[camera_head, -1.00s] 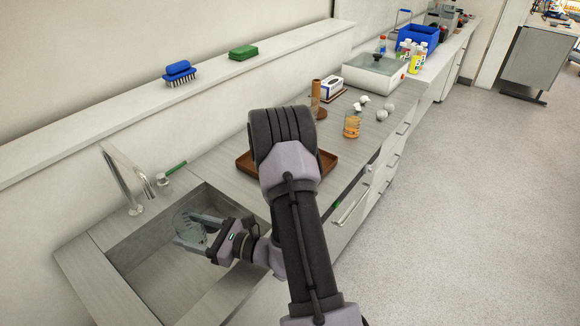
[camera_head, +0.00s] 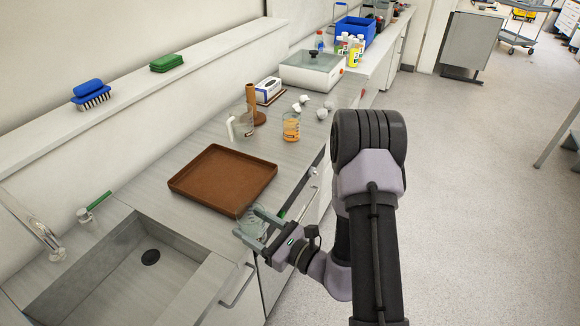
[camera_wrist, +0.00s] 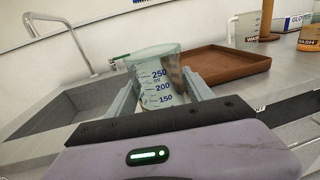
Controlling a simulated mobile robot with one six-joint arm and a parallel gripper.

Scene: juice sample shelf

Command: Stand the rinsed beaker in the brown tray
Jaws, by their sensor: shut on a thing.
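The clear glass beaker (camera_wrist: 160,84) with blue volume marks is upright between my gripper's fingers in the wrist view. My gripper (camera_head: 257,228) is shut on it, and the beaker also shows faintly there in the head view (camera_head: 255,222). They are at the counter's front edge, beside the near right corner of the brown tray (camera_head: 222,165). The tray is empty and lies flat on the counter. It also shows behind and right of the beaker in the wrist view (camera_wrist: 235,68).
The empty sink (camera_head: 130,275) is left of the tray, with a faucet (camera_head: 35,225) behind it. Beyond the tray stand a clear jug (camera_head: 243,127), a brown stand (camera_head: 252,105) and a beaker of orange liquid (camera_head: 291,127).

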